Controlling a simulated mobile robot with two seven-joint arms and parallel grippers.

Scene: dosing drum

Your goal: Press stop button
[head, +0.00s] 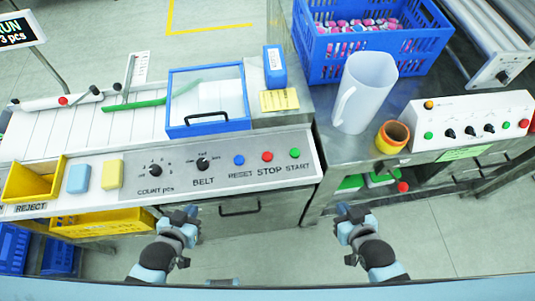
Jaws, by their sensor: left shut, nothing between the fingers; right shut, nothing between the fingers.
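The red stop button (267,156) sits on the grey control panel (220,172) above the printed word STOP. A blue reset button (239,160) is to its left and a green start button (295,153) to its right. My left gripper (180,212) is shut and empty, below the panel's front edge and left of the stop button. My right gripper (350,212) is shut and empty, below and right of the panel. Neither gripper touches a button.
Two knobs sit on the panel's left part. A yellow REJECT bin (34,180) is at the left. A white jug (366,92), an orange-rimmed cup (392,138) and a second button box (472,122) stand on the right. The floor between my grippers is clear.

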